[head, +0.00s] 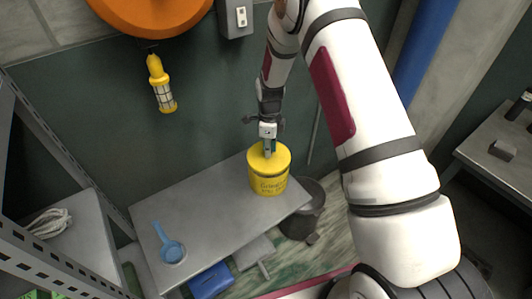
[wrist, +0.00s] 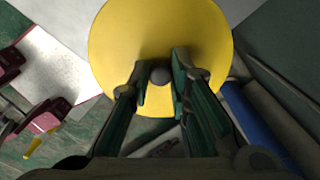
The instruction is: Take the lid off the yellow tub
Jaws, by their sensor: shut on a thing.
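The yellow tub (head: 268,183) stands upright near the right end of the grey metal table, with dark lettering on its side. Its round yellow lid (head: 282,157) is on top; in the wrist view the lid (wrist: 160,30) fills the upper middle. My gripper (head: 268,153) comes down from above onto the lid. In the wrist view, my gripper (wrist: 160,80) has its two green-sided fingers on either side of a small grey knob (wrist: 160,75) on the lid, and is shut on it. The lid appears seated on the tub; I cannot make out any gap.
The metal table (head: 205,215) has free room left of the tub. A dark bucket (head: 303,222) stands on the floor to the right. A yellow caged lamp (head: 160,85) hangs on the wall behind.

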